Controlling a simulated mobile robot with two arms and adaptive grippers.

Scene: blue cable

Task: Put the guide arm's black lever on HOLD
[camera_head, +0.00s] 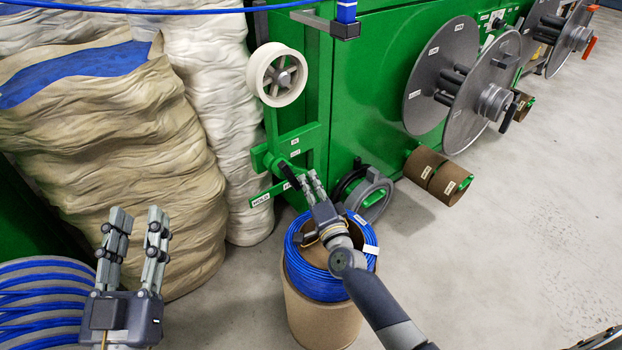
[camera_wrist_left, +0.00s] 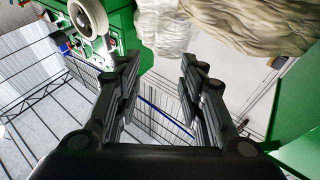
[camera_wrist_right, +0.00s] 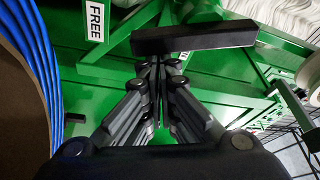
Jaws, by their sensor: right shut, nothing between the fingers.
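The guide arm's black lever (camera_head: 290,175) slants down to the right on the green bracket below the white pulley (camera_head: 277,75). A HOLD label (camera_head: 261,200) is on a green bar to its lower left. The lever's lower end is away from HOLD, near my right gripper (camera_head: 312,178). In the right wrist view the lever (camera_wrist_right: 194,38) crosses just beyond the shut, empty fingertips (camera_wrist_right: 158,62); I cannot tell whether they touch. A FREE label (camera_wrist_right: 96,22) is left of the lever there. My left gripper (camera_head: 137,217) is open and empty, far left of the lever.
A blue cable coil (camera_head: 318,284) on a brown drum sits under my right gripper. Wrapped sacks (camera_head: 120,150) stand between my left gripper and the guide arm. The green machine (camera_head: 375,100) carries large grey reels (camera_head: 482,100). The floor at right is clear.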

